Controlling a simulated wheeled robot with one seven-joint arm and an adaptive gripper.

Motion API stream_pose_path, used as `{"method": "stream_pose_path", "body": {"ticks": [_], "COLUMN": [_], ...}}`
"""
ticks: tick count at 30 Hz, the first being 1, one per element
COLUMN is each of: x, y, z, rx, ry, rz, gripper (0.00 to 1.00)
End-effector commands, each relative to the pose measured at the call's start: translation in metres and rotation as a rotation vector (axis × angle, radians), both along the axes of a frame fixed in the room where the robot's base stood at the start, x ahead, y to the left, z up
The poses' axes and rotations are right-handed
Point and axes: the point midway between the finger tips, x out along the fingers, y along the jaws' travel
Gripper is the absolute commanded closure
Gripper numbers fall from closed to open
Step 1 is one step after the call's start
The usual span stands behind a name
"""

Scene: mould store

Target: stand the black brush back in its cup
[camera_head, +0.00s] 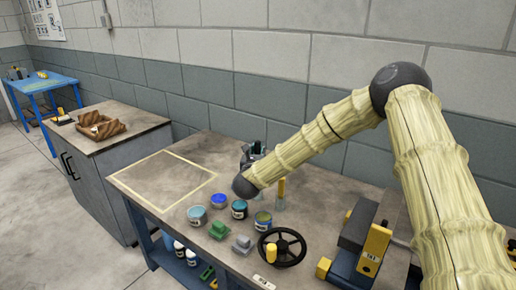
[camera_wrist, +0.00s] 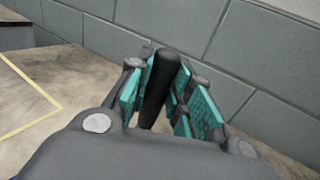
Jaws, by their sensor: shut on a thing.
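The black brush (camera_wrist: 159,88) shows in the wrist view as a dark rod between the teal pads of my gripper (camera_wrist: 165,82). The gripper is shut on it, and the rod leans slightly in that picture. In the head view my gripper (camera_head: 252,153) is over the back of the workbench, partly hidden by my arm. The brush cannot be made out there. I cannot tell which is the brush's cup.
A yellow-and-grey machine (camera_head: 372,245) is at right. The taped rectangle (camera_head: 165,179) at left is clear.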

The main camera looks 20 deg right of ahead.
Motion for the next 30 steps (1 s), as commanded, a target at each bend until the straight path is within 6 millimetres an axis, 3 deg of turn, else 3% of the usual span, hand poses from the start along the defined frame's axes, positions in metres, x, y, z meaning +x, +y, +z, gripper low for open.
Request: {"method": "stream_pose_path", "body": {"ticks": [30], "x": [0.000], "y": [-0.001], "z": [-0.065], "rx": [0.000], "ry": [0.000], "rz": [-0.001], "gripper": [1.00]}}
